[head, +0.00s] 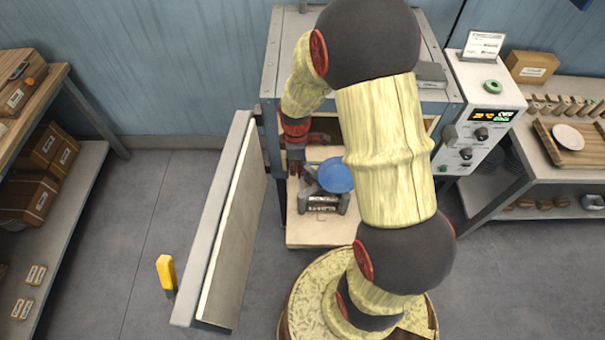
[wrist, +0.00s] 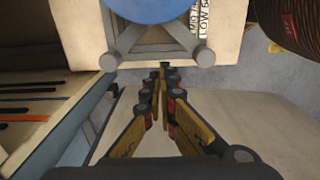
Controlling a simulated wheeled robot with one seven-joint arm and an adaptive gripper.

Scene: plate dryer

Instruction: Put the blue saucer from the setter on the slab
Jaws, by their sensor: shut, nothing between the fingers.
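The blue saucer (head: 337,176) rests on the setter (head: 325,204), a grey stand with round feet. The setter stands on a pale slab (head: 318,233) at the front of the open dryer. In the wrist view the saucer (wrist: 150,8) is cut off by the top edge, with the setter's arms and feet (wrist: 204,57) below it. My gripper (head: 296,168) is beside the saucer, on its left in the head view. In the wrist view its fingers (wrist: 162,75) are closed together and empty, near the setter. My arm hides part of the dryer's opening.
A control box (head: 482,118) is on the right. A bench holds a wooden tray (head: 550,143) with a white dish (head: 568,137). A shelf with boxes stands at far left.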

